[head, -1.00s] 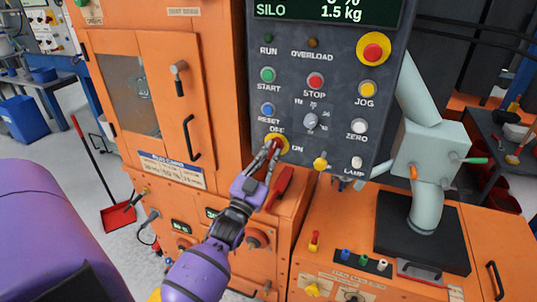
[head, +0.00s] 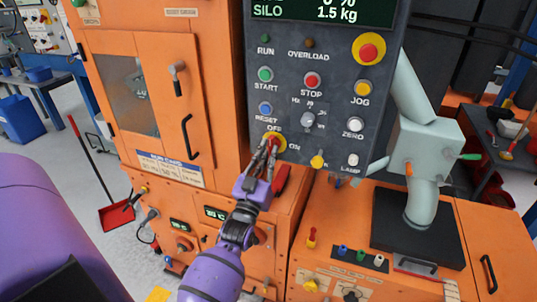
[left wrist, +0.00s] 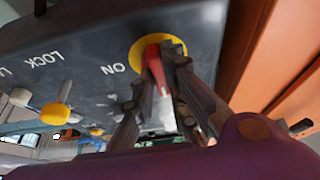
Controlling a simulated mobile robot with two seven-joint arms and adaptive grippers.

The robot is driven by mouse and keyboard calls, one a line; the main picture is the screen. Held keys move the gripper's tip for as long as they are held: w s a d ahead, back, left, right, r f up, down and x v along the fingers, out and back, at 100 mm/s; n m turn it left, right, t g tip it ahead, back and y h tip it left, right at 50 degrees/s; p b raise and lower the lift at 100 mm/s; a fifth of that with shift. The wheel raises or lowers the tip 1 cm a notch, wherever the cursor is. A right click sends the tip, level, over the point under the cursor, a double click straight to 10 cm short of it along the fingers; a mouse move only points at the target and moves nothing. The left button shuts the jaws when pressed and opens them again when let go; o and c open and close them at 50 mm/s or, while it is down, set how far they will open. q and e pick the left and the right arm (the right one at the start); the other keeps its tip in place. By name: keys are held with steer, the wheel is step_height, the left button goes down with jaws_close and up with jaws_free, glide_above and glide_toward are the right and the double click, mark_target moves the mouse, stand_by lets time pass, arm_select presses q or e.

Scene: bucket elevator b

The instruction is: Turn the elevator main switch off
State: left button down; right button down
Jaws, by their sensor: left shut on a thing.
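The main switch is a red handle (left wrist: 155,68) on a yellow disc (left wrist: 150,44), at the lower left of the dark control panel (head: 335,120). OFF is printed above it and ON to its right in the head view, where the yellow disc (head: 281,138) is partly hidden by the fingers. My left gripper (head: 268,151) reaches up from below and is shut on the red handle. In the left wrist view its fingers (left wrist: 157,80) lie on both sides of the handle. The handle's exact angle is hard to tell. My right gripper is not in view.
RESET (head: 265,108) and START (head: 265,74) are above. A red part (head: 280,181) is close behind my gripper. The orange cabinet (head: 225,90) stands left of the panel.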

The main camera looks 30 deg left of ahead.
arm_select(q)
steer(key=c, duration=1.8)
jaws_free()
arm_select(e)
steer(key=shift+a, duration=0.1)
arm_select(q)
steer(key=shift+o, duration=0.2)
steer(key=shift+s+f, duration=0.1)
steer(key=shift+s, duration=0.1)
steer(key=v, duration=1.1)
steer(key=shift+s, duration=0.3)
steer(key=shift+d+f, duration=0.1)
steer(key=shift+d, duration=0.05)
